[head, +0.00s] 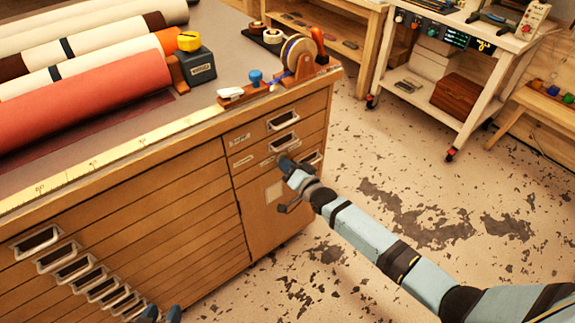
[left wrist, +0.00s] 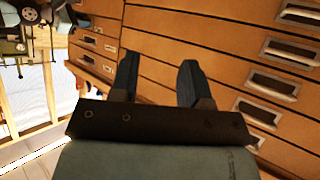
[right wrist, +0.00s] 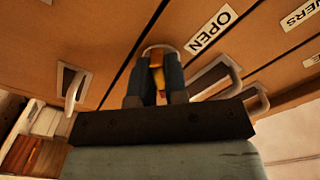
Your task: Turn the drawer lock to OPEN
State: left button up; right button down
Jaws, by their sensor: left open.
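My right gripper (head: 286,165) is at the front of the wooden cabinet, by its upper right drawers. In the right wrist view its fingers (right wrist: 156,75) are close together around a small yellow-orange piece (right wrist: 157,77), which looks like the lock's key or knob, with a metal ring behind it. The fingers hide most of the lock. An OPEN label (right wrist: 210,30) is on the wood to the right of it. My left gripper (head: 160,314) is at the bottom edge of the head view; its open, empty fingers (left wrist: 158,75) face the wide drawers.
Metal drawer pulls (right wrist: 76,86) stick out close to my right gripper. Several wide drawers with pulls (head: 37,242) line the cabinet's left part. Rolls (head: 105,95), a dispenser (head: 297,62) and a ruler strip (head: 110,155) lie on top. Floor to the right is clear.

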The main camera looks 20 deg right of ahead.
jog(key=shift+n, duration=0.4)
jog(key=n+p, duration=0.1)
jog(key=n, duration=0.3)
jog(key=n+p, duration=0.1)
jog(key=n, duration=0.3)
jog(key=n+p, duration=0.1)
jog(key=n, duration=0.3)
jog(key=shift+w+d+n+p, duration=0.1)
jog(key=shift+d+n+p, duration=0.2)
jog(key=shift+n, duration=0.1)
jog(key=n, duration=0.4)
jog(key=shift+d+n, duration=0.1)
jog(key=shift+n, duration=0.2)
jog(key=c, duration=1.1)
grip_release()
jog(key=shift+c, duration=0.2)
